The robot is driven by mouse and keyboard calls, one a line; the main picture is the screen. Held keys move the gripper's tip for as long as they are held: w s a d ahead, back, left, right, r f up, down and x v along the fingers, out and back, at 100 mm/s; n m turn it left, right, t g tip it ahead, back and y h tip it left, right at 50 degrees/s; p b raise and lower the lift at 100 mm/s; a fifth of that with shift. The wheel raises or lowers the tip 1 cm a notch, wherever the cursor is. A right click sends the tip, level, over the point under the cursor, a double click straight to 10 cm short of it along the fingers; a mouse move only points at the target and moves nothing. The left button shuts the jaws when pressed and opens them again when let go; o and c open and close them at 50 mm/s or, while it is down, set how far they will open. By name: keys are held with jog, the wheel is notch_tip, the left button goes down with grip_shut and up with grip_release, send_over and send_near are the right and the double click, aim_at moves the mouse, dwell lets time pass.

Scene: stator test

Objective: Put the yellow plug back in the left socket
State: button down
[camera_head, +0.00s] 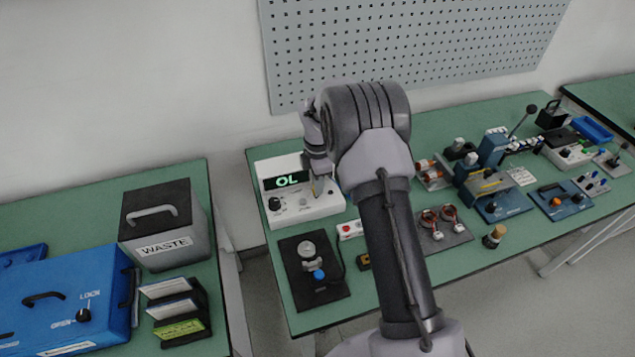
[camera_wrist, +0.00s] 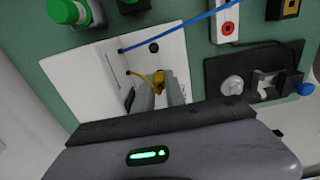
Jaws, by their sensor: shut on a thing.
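The white meter box (camera_head: 325,203) stands at the left end of the green bench, with a green "OL" display and a black knob on its front. My gripper (camera_head: 316,184) points down over the right part of its face. In the wrist view my gripper (camera_wrist: 160,88) is shut on the yellow plug (camera_wrist: 158,77), whose yellow body and lead show between the fingers. The meter's white face (camera_wrist: 95,75) lies just beyond. The plug's tip is hidden, so I cannot tell whether it touches a socket. A blue lead (camera_wrist: 185,27) runs to the meter's face.
A dark fixture (camera_head: 318,295) with a blue knob stands in front of the meter. A grey waste bin (camera_head: 165,225) is on the left table. A perforated panel (camera_head: 400,45) hangs behind.

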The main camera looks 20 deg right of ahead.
jog(key=shift+f, duration=0.45)
dwell(0.5)
jog(key=shift+f, duration=0.15)
jog(key=shift+f, duration=0.15)
jog(key=shift+f, duration=0.2)
jog(key=c, duration=1.3)
grip_release()
notch_tip(320, 180, up, 18)
jog(key=p, duration=0.4)
jog(key=shift+f+p, duration=0.25)
jog(key=shift+p, duration=0.15)
